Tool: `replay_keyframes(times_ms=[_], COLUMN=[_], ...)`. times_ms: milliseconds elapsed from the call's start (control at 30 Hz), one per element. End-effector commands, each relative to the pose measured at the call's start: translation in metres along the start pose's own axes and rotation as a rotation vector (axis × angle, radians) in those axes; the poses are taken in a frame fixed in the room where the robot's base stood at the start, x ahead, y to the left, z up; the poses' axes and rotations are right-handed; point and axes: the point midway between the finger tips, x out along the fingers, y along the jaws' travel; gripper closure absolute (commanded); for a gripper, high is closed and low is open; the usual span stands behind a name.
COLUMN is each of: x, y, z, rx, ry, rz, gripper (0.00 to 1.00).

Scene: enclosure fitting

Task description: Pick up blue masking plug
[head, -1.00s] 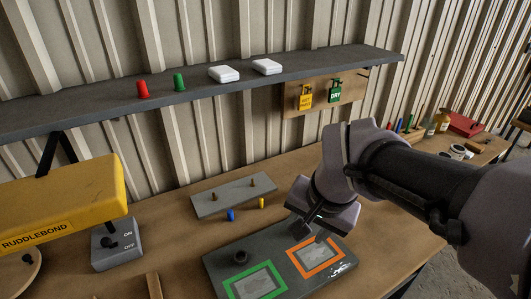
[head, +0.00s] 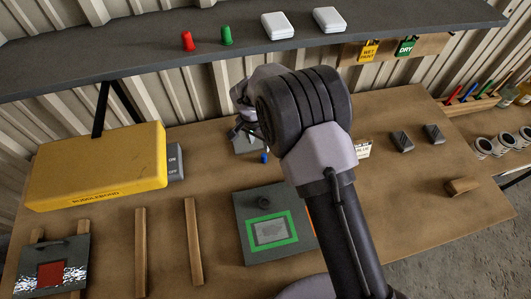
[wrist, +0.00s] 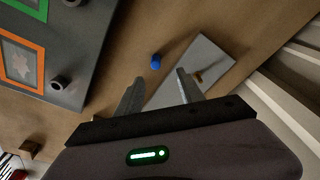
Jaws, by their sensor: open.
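The blue masking plug (head: 264,157) stands on the bench just in front of the small grey peg plate (head: 247,146). In the wrist view the blue plug (wrist: 155,62) is a small upright cylinder, beyond and roughly between my fingertips. My gripper (wrist: 158,83) is open and empty, with the plug apart from both fingers. The peg plate (wrist: 212,58) lies partly behind the right finger, with a brass peg showing. In the head view my arm hides most of my gripper and part of the plate.
A grey panel with a green frame (head: 254,253) lies in front of the plug; its orange frame (wrist: 23,62) shows in the wrist view. A yellow box (head: 98,165) stands at left. The shelf (head: 130,48) above holds red and green plugs and white boxes.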

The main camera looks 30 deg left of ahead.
Motion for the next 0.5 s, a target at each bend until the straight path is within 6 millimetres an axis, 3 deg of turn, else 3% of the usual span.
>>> replay_keyframes(times_ms=[100, 233, 500], x=[0.025, 0.039, 0.085], y=[0.000, 0.002, 0.008], z=[0.000, 0.001, 0.003], rx=[0.000, 0.001, 0.001], ry=[0.000, 0.000, 0.000], rz=[0.001, 0.001, 0.000], gripper=[0.55, 0.55, 0.55])
